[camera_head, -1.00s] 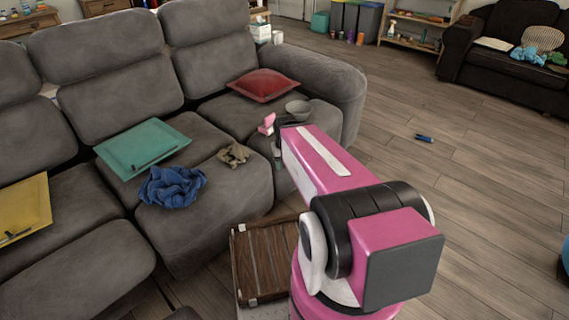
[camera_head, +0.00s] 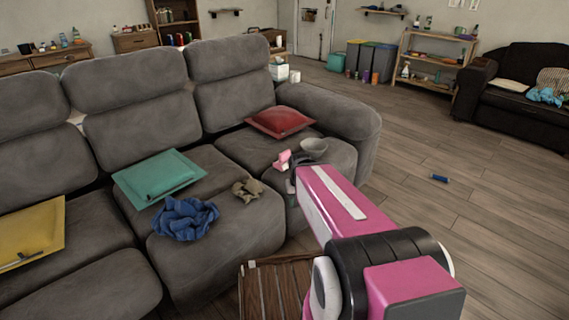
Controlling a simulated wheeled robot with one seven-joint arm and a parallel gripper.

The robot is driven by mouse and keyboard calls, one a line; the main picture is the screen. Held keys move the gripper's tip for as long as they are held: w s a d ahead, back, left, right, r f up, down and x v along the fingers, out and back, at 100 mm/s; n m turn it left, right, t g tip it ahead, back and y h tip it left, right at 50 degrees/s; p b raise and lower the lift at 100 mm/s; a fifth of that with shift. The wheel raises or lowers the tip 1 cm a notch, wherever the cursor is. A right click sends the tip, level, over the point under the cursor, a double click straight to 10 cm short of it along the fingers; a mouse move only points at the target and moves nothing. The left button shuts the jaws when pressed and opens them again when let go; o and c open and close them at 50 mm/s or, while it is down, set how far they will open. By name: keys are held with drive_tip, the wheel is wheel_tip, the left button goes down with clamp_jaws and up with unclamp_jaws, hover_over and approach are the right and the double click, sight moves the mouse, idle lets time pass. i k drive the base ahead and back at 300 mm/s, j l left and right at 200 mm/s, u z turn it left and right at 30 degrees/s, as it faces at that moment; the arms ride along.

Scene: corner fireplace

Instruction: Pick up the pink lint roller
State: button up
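A small pink object (camera_head: 283,158), which looks like the pink lint roller, shows at the front of the sofa's right seat, beside a grey bowl (camera_head: 314,147). My arm reaches toward it from the lower right. The dark end of my gripper (camera_head: 292,180) is just below and right of the pink object, largely hidden behind my pink forearm. I cannot see its fingers clearly, nor tell whether they touch or hold the pink object.
The grey sofa (camera_head: 225,235) bears a red cushion (camera_head: 280,121), a teal cushion (camera_head: 158,178), a yellow cushion (camera_head: 30,230), a blue cloth (camera_head: 183,217) and a brownish crumpled item (camera_head: 248,188). A slatted wooden piece (camera_head: 280,285) stands low in front. The floor right is mostly clear.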

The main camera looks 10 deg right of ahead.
sight(282, 165)
drive_tip(key=u, duration=1.9)
drive_tip(key=k+l+u, duration=0.15)
drive_tip(key=l+u, duration=0.15)
drive_tip(key=u, duration=0.15)
drive_tip(key=k+l+u, duration=0.2)
drive_tip(key=u, duration=0.3)
drive_tip(key=k+l+u, duration=0.2)
drive_tip(key=u, duration=0.25)
drive_tip(key=k+l, duration=0.1)
drive_tip(key=k, duration=0.2)
drive_tip(key=k+l, duration=0.15)
drive_tip(key=k, duration=0.2)
drive_tip(key=z, duration=2.3)
drive_tip(key=i+l+u, duration=0.15)
drive_tip(key=i+l, duration=0.1)
drive_tip(key=l, duration=0.05)
